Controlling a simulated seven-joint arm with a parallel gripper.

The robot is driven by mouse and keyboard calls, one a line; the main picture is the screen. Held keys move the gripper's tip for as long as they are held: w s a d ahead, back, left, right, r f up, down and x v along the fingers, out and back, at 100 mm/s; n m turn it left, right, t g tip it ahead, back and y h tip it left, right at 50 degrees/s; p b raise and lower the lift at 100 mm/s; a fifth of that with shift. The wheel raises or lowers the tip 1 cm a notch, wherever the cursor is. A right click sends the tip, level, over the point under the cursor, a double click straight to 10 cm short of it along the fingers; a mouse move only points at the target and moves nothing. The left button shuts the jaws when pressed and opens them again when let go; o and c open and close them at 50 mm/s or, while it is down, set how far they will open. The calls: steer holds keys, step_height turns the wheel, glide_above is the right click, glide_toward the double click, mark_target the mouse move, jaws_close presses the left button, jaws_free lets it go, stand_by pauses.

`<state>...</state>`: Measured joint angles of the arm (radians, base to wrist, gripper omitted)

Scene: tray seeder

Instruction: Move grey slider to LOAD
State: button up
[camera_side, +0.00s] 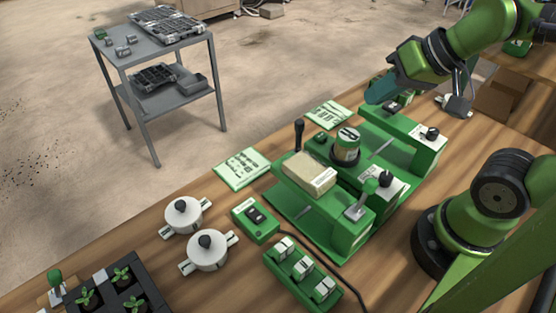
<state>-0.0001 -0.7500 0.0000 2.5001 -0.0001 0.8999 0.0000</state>
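The green tray seeder (290,207) stands on the wooden bench. A short lever with a green knob (370,186) rises from a pale grey plate (357,211) at its near end. Black knobs sit on the seeder's blocks, one near the middle (386,178) and one at the right (431,133). I cannot tell which part is the grey slider, and no LOAD marking is readable. My gripper (384,89) is above the far right part of the seeder, with a teal part pointing down-left. Its finger opening is not clear, and no held object is discernible.
A tan block (309,172) and a round labelled container (346,146) sit on the seeder. An upright black handle (299,134) is behind. Two white lidded pots (207,251), a green switch box (256,220) and a rocker-switch strip (302,268) lie nearer, with a cable.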

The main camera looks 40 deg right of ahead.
steer(key=shift+o, duration=1.1)
steer(key=shift+a+f, duration=0.1)
steer(key=shift+f, duration=0.15)
steer(key=o, duration=0.6)
steer(key=w, duration=0.1)
steer(key=w+g, duration=0.1)
steer(key=w, duration=0.1)
steer(key=w+g, duration=0.1)
steer(key=shift+w+a, duration=0.35)
steer(key=shift+w, duration=0.05)
step_height(320, 180, up, 2)
steer(key=m+g+h, duration=0.2)
steer(key=m+g, duration=0.3)
glide_above(300, 121)
step_height(300, 121, down, 16)
steer(key=shift+f, duration=0.1)
jaws_close()
